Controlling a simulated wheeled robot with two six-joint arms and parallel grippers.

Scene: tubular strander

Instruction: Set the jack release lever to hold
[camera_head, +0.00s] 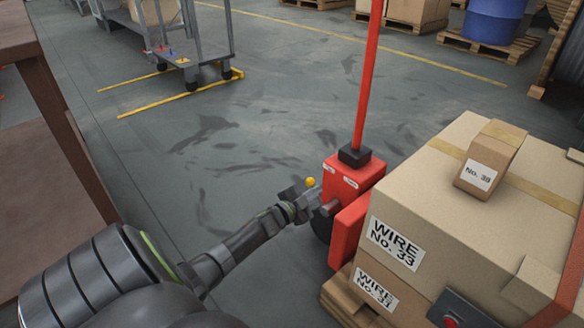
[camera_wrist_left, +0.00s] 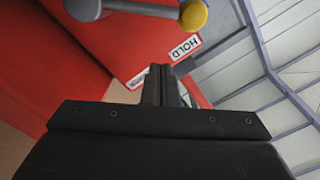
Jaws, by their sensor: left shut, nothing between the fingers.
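The red pallet jack head (camera_head: 352,178) stands beside the boxes in the head view. Its release lever is a grey rod with a yellow knob (camera_head: 310,182); in the left wrist view the knob (camera_wrist_left: 193,15) and the grey rod (camera_wrist_left: 140,8) cross the top. A second label (camera_wrist_left: 138,79) is partly hidden by my fingers and unreadable. My left gripper (camera_head: 308,196) is shut and empty at the jack head, close to the lever; its fingertips (camera_wrist_left: 160,72) point at the housing between the labels. Contact with the lever is not visible. My right gripper is out of view.
Large cartons (camera_head: 470,220) on a wooden pallet (camera_head: 340,301) stand right of the jack. The red jack handle (camera_head: 368,80) rises upward. A brown table (camera_head: 50,150) is at left, a grey cart (camera_head: 190,62) behind. The floor (camera_head: 230,135) between is clear.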

